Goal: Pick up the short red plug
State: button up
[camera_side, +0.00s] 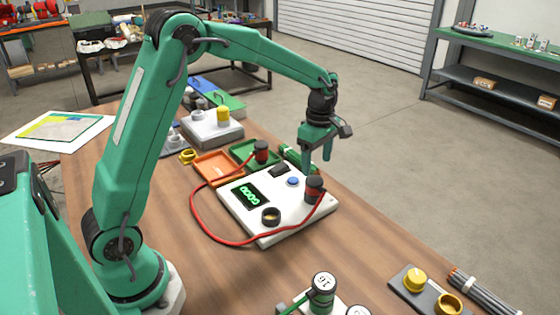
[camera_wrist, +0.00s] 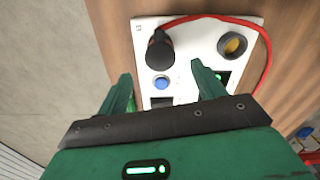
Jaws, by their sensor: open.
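A red plug with a black top (camera_side: 314,190) stands upright at the right corner of a white meter box (camera_side: 296,222). A red cable runs from it. In the wrist view the plug (camera_wrist: 160,50) looks mostly black, just beyond my fingertips. A second red plug with a black top (camera_side: 261,151) stands by the green tray, at the cable's other end. I cannot tell which one the task calls short. My gripper (camera_side: 318,166) is open and empty above the box's far right side; its fingers (camera_wrist: 161,76) are spread in the wrist view.
The box carries a blue button (camera_side: 293,181), a lit green display (camera_side: 250,194) and an empty yellow-lined socket (camera_side: 271,215). The red cable (camera_side: 199,218) loops around its left side. An orange tray (camera_side: 218,168) lies behind. Bare wood (camera_side: 350,245) is free at the right.

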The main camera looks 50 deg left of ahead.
aim_at(315, 180)
jog(key=shift+a+f, duration=0.1)
jog(key=shift+f, duration=3.8)
jog(key=c, duration=1.2)
jog(key=shift+r, duration=0.15)
jog(key=shift+r, duration=0.55)
jog(key=r, duration=0.3)
jog(key=shift+s+d+r, duration=0.1)
jog(key=shift+d, duration=0.2)
jog(key=s+d+r, duration=0.1)
jog(key=d+r, duration=0.1)
jog(key=d, duration=0.1)
jog(key=s+d+r, duration=0.2)
jog(key=d, duration=0.1)
jog(key=s+d+r, duration=0.2)
jog(key=d, duration=0.1)
jog(key=shift+s+d+r, duration=0.2)
jog(key=shift+d, duration=0.2)
jog(key=shift+w+a, duration=0.1)
